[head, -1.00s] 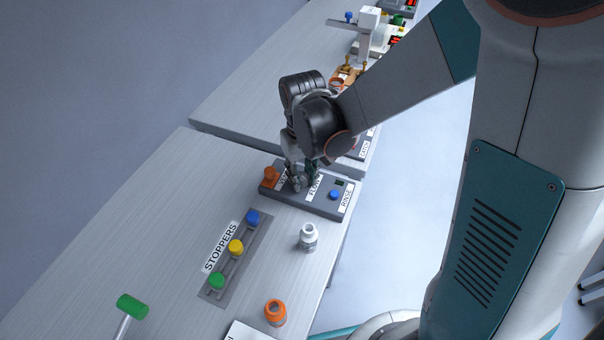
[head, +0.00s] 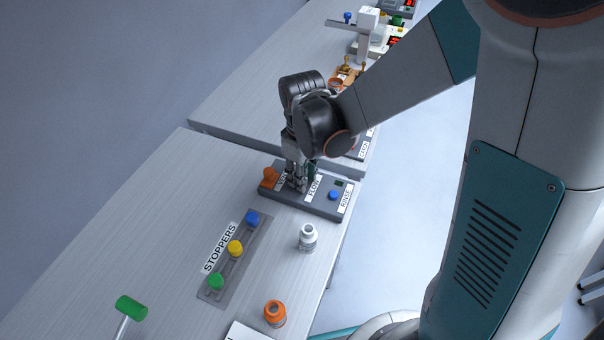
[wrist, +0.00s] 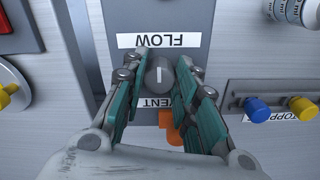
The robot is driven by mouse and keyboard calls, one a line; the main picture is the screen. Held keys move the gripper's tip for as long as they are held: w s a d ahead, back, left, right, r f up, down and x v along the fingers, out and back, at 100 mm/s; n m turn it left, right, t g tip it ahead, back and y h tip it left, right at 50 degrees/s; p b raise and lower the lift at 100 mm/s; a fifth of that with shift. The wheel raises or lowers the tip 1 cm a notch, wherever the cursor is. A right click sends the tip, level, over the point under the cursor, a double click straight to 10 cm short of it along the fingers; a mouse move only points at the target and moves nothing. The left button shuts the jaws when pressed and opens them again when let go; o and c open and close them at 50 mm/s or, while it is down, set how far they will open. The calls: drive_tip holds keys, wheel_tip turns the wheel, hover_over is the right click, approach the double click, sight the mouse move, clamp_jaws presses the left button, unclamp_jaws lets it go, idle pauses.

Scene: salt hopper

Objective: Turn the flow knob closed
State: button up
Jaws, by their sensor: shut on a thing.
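The flow knob (wrist: 159,73) is a round dark grey knob with a pale pointer line, on the grey panel below the FLOW label (wrist: 159,40) in the wrist view. The pointer line runs roughly up and down in that view. My gripper (wrist: 158,77) has its fingers on either side of the knob and is shut on it. In the head view my gripper (head: 298,187) reaches down onto the control panel (head: 320,209) from above and hides the knob.
An orange knob (head: 270,175) and a blue RINSE button (head: 334,195) flank my gripper on the panel.

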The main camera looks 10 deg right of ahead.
drive_tip(key=o, duration=1)
drive_tip(key=shift+o, duration=0.2)
drive_tip(key=shift+r, duration=0.1)
wheel_tip(320, 180, up, 12)
drive_tip(key=shift+s, duration=0.15)
drive_tip(key=s+d+r+m+t, duration=0.5)
drive_tip(key=s+d+m+t, duration=0.2)
drive_tip(key=s, duration=0.5)
drive_tip(key=d+m, duration=0.1)
drive_tip(key=d, duration=0.1)
drive_tip(key=shift+d, duration=0.4)
